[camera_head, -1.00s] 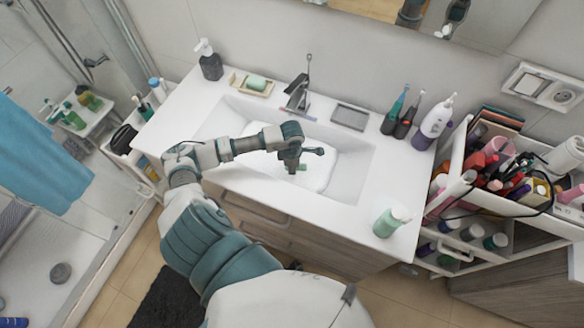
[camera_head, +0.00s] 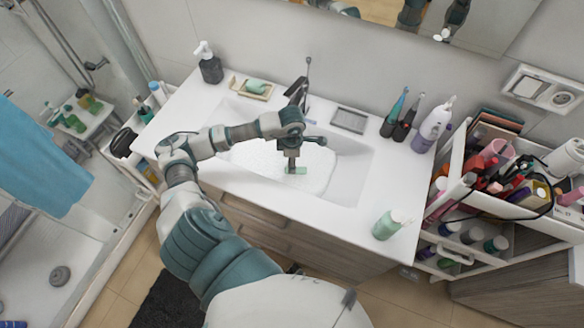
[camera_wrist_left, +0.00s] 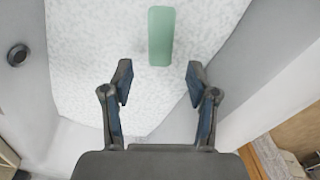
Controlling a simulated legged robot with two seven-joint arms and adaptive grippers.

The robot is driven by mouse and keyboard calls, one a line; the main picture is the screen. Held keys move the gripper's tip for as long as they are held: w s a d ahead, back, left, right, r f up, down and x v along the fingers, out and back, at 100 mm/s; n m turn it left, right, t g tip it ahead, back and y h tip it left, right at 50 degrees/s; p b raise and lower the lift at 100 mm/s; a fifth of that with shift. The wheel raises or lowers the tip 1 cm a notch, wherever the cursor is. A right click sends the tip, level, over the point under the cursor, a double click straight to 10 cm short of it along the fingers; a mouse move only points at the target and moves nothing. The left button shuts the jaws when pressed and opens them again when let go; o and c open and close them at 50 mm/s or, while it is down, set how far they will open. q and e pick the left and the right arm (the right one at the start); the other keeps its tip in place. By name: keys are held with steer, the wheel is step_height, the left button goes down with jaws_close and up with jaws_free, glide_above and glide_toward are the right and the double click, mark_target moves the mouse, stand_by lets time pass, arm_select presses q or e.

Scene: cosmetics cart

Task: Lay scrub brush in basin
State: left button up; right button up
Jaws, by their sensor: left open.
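A pale green oblong block (camera_wrist_left: 161,36), which I take to be the scrub brush, lies on the white speckled surface inside the basin (camera_head: 352,165). Its bristles cannot be made out. In the head view the same green piece (camera_head: 299,170) shows just below my left gripper (camera_head: 292,165). In the wrist view my left gripper (camera_wrist_left: 159,82) is open, with its two fingers wide apart and nothing between them. The green block lies beyond the fingertips, apart from them. My right gripper is not in view.
The faucet (camera_head: 298,92) stands behind the basin. A soap dish (camera_head: 240,87), a dark pump bottle (camera_head: 210,65), a grey tray (camera_head: 349,119) and toothbrushes (camera_head: 394,113) line the back. A loaded cart (camera_head: 480,205) is at the right.

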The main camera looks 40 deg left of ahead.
arm_select(q)
steer(key=r, duration=0.4)
steer(key=shift+d+r, duration=0.2)
steer(key=shift+a, duration=0.2)
steer(key=shift+f, duration=0.1)
